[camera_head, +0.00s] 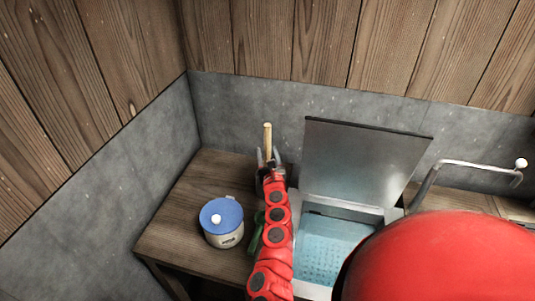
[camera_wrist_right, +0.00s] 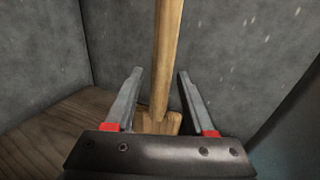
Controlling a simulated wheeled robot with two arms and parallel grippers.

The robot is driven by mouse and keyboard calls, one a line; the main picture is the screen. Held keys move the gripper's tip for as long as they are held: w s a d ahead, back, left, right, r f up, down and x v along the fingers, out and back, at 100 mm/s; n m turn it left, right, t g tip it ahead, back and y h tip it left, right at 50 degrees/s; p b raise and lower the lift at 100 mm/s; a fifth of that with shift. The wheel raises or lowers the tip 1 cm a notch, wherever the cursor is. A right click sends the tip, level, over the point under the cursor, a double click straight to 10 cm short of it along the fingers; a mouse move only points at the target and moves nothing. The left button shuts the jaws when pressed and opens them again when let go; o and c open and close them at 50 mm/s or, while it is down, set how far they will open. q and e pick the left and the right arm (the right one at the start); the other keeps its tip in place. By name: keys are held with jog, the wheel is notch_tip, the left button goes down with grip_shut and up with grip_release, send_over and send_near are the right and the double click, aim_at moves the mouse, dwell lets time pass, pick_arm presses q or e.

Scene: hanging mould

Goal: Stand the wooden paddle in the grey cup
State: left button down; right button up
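The wooden paddle (camera_head: 267,139) stands roughly upright near the back wall in the head view. In the right wrist view its handle (camera_wrist_right: 167,50) rises between my fingers, and a wider wooden part shows lower down behind the gripper body. My right gripper (camera_head: 268,157) is around the handle. Its fingers also show in the right wrist view (camera_wrist_right: 160,72), apart, with a gap beside the handle, so it is open. I cannot make out the grey cup in either view. The paddle's lower end is partly hidden. My left gripper is not in view.
A pale jar with a blue lid (camera_head: 222,218) stands on the wooden table (camera_head: 180,227), left of my right arm. A green item (camera_head: 257,234) is partly hidden by that arm. An open-lidded box (camera_head: 365,160) with a blue inside stands to the right. Grey walls close off the back and left.

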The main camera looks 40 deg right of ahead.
jog(key=shift+o, duration=0.2)
jog(key=b+v, duration=0.2)
jog(key=v, duration=1.5)
jog(key=shift+s, duration=0.25)
